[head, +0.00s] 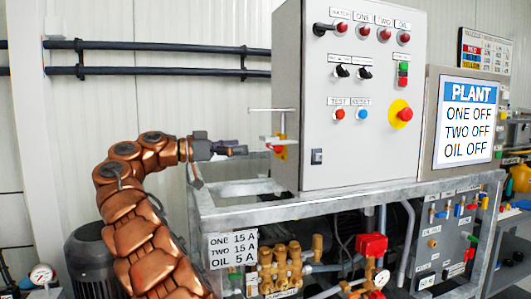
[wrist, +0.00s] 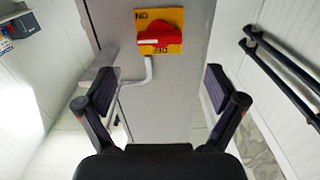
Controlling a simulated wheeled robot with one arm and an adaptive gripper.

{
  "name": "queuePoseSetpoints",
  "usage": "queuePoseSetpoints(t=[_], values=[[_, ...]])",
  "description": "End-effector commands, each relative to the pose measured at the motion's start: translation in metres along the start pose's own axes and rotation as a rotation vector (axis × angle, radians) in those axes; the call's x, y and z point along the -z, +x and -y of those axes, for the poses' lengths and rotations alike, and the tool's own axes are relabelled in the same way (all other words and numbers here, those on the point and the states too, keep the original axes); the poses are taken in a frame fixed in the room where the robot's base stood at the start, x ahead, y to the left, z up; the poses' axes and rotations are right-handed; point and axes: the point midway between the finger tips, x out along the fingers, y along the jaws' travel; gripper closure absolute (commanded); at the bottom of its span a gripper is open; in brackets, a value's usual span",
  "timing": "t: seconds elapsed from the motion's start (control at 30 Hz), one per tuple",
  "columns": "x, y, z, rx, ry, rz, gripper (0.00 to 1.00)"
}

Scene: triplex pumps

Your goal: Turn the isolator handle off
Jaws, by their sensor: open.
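The isolator handle is a red rotary knob (wrist: 158,40) on a yellow plate (wrist: 174,17), on the side wall of the grey cabinet. In the wrist view the plate's lettering appears upside down, and the knob's bar with its white mark lies across the picture. In the head view the isolator handle (head: 277,149) shows edge-on at the cabinet's left side. My gripper (head: 240,150) is just left of it, apart from it. In the wrist view my gripper (wrist: 158,88) is open and empty, its fingers spread to either side below the knob.
A pale bent rod (wrist: 148,70) stands just below the plate, between my fingers. In the head view a pale T-shaped bar (head: 270,110) projects beside the isolator. The cabinet (head: 345,165) stands on a metal frame (head: 230,208). Dark pipes (head: 160,72) run along the wall behind.

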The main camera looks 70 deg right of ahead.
Motion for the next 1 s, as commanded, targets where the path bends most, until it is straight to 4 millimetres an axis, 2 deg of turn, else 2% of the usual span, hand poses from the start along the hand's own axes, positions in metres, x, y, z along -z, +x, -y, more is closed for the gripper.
queuePoseSetpoints(t=[0.23,0.63,0.97,1.0], values=[[-0.001,0.019,-0.002,-0.005,0.003,0.001,0.06],[-0.001,0.071,-0.001,-0.003,0.002,0.001,0.06],[0.000,0.077,-0.001,0.000,0.001,0.001,0.06],[0.000,0.077,-0.001,0.000,0.001,0.001,0.10]])
